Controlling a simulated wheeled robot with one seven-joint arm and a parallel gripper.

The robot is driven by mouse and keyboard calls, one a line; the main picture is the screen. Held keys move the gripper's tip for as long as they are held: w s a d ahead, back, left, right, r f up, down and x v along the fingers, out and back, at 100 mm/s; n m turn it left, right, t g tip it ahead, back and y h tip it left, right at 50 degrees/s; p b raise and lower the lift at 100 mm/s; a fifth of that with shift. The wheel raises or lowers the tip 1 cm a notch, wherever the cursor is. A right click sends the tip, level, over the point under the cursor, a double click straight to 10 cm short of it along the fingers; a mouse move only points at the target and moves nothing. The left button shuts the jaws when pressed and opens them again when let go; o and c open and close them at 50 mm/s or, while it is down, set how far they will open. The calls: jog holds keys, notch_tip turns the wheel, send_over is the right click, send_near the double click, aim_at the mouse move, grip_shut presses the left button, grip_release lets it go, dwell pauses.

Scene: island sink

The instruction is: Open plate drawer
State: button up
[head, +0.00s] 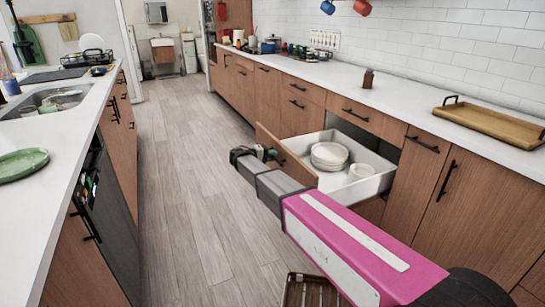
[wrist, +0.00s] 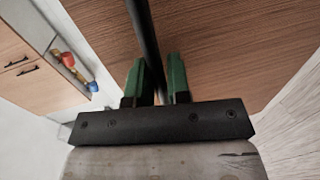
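The plate drawer (head: 372,187) stands pulled out from the right-hand counter in the head view. A stack of white plates (head: 329,154) and a small white bowl (head: 361,171) lie in it. Its wooden front (head: 283,160) faces the aisle. My gripper (head: 272,154) is at the outer side of this front in the head view, partly hidden by its own links. In the wrist view, the green fingers of my gripper (wrist: 158,75) stand close together on either side of the black bar handle (wrist: 144,32). The gripper looks shut on this handle.
A wooden tray (head: 490,122) and a small brown bottle (head: 368,79) stand on the right counter. The left island holds a sink (head: 45,101) and a green plate (head: 22,164). The floor (head: 190,150) between the counters is largely clear. A dark slatted crate (head: 305,290) shows at the bottom.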

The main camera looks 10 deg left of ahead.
jog(key=shift+o, duration=1)
jog(key=v, duration=1)
jog(key=shift+s+a, duration=0.25)
jog(key=shift+a, duration=0.05)
jog(key=shift+r, duration=0.1)
